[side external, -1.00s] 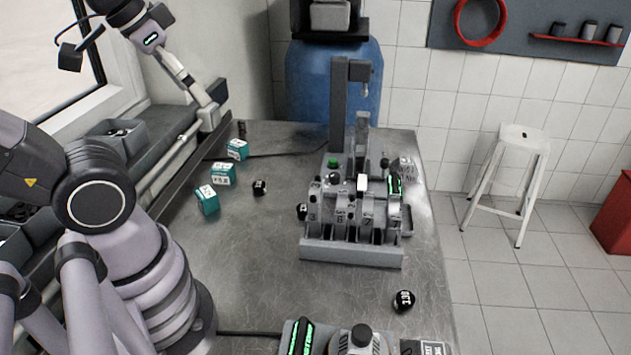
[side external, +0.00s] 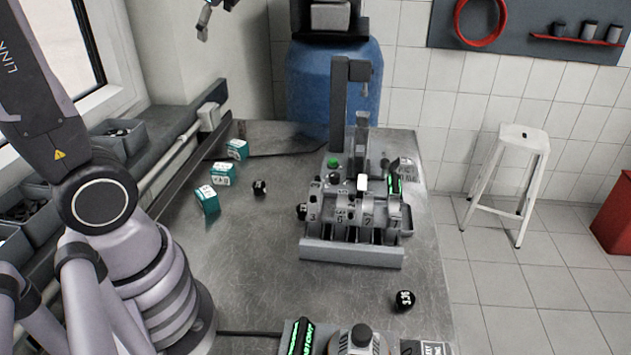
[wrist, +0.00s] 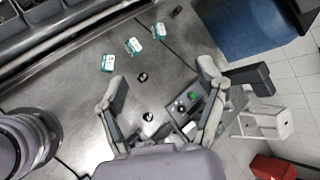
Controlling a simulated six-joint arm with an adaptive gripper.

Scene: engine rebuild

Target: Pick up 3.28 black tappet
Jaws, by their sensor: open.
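Three round black tappets with white markings show in the side view. One tappet (side external: 260,187) lies alone on the metal bench, right of the teal boxes. A second tappet (side external: 302,211) is at the left side of the grey fixture (side external: 350,252). A third tappet (side external: 404,300) lies at the front right of the bench. I cannot tell for sure which is 3.28. My gripper (wrist: 161,70) is open and empty high above the bench; two tappets (wrist: 143,77) (wrist: 147,116) show below and between its spread fingers. In the side view only its lower end shows at the top edge.
Several teal boxes (side external: 222,174) stand at the bench's left. The fixture has a tall grey post (side external: 338,105). A device with green lit text (side external: 300,340) is at the front edge. The bench between the boxes and fixture is mostly clear.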

